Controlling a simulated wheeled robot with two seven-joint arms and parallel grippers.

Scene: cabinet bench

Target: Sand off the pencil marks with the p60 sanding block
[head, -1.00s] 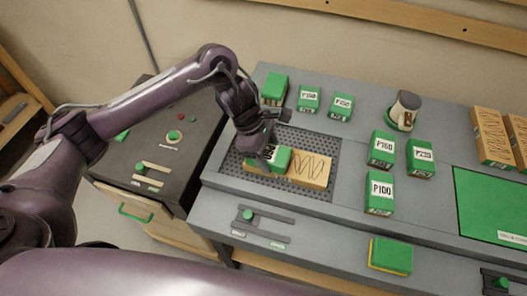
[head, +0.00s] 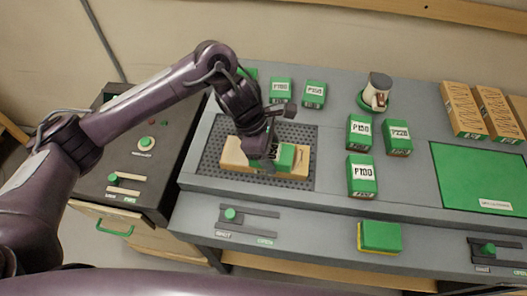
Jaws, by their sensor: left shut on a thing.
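My left gripper (head: 264,150) is shut on a green sanding block (head: 287,156). The block's label is mostly hidden by the fingers, so I cannot read its grit. The block lies over the middle and right of a pale wooden board (head: 234,154), apparently touching its top. The board rests on the dark perforated plate (head: 215,168). Its left end shows bare wood. A trace of pencil mark shows at its right end, and the part under the block is hidden. My right gripper is not in view.
Labelled green blocks, including P100 (head: 361,176) and P220 (head: 398,138), stand to the right. A green and yellow sponge (head: 380,237) lies in front.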

